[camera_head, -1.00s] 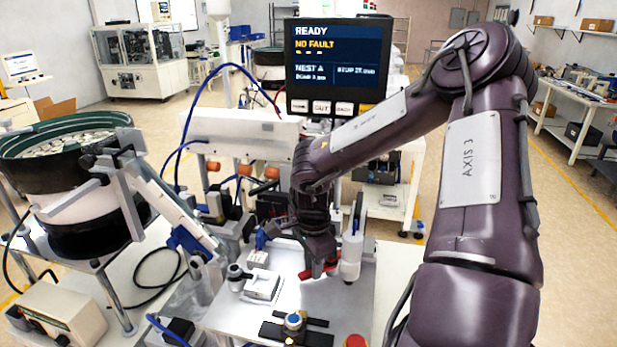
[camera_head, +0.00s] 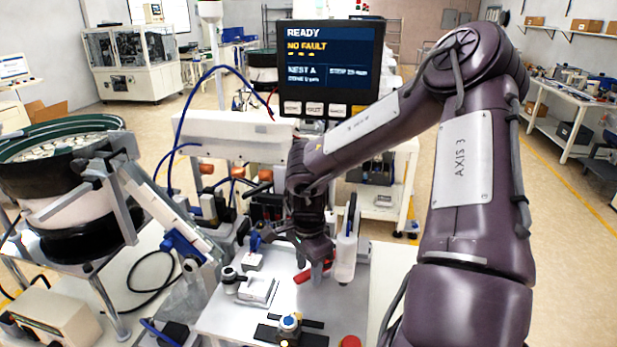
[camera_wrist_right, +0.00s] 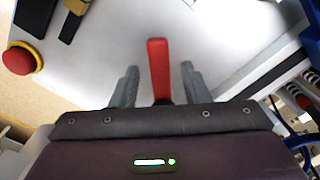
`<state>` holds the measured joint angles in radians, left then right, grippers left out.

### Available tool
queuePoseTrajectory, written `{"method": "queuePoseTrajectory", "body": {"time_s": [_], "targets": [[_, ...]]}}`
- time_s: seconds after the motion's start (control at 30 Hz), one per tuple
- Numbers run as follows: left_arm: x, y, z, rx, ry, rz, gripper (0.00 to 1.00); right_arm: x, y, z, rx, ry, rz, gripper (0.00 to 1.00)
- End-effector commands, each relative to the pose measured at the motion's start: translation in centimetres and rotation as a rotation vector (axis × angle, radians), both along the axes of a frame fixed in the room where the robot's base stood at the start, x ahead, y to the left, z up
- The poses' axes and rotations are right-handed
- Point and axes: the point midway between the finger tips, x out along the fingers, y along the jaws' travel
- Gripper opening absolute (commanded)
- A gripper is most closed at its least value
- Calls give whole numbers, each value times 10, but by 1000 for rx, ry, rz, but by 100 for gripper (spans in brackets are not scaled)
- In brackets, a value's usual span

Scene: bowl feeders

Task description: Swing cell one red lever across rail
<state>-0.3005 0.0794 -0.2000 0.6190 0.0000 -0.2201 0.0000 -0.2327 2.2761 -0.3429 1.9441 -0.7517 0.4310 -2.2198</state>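The red lever (camera_head: 304,275) lies above the light plate of the cell, below my right gripper. In the right wrist view the red lever (camera_wrist_right: 158,70) points away from the gripper, its near end between the two grey fingers. My right gripper (camera_wrist_right: 160,84) is open, with a gap on each side of the lever. In the head view my right gripper (camera_head: 316,272) reaches down at the lever's right end, and its fingers are partly hidden there. I cannot make out the rail. My left gripper is not in view.
A display panel (camera_head: 330,68) reads READY and NO FAULT behind the cell. A white cylinder (camera_head: 345,258) stands close right of the gripper. A small block fixture (camera_head: 258,290) sits left of it. A red button (camera_wrist_right: 18,58) and a bowl feeder (camera_head: 62,165) are nearby.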

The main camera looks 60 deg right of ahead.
Motion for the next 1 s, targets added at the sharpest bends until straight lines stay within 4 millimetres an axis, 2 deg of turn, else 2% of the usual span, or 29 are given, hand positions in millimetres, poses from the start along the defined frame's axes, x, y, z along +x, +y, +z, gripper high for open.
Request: {"method": "queuePoseTrajectory", "body": {"time_s": [0.13, 0.23, 0.5, 0.63, 0.97, 1.0], "targets": [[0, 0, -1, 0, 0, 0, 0, 1, 0, 2, -1, -2, 0, 42], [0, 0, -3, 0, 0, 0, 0, 2, 0, 11, -2, -5, 1, 42], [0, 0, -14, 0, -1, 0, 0, 1, -1, 55, -3, -4, 0, 42], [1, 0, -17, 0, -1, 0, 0, 1, -1, 71, -3, -2, 0, 42], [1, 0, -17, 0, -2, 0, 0, 0, 0, 78, 0, 0, 0, 42], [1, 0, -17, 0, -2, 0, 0, 0, 0, 78, 0, 0, 0, 39]]}}
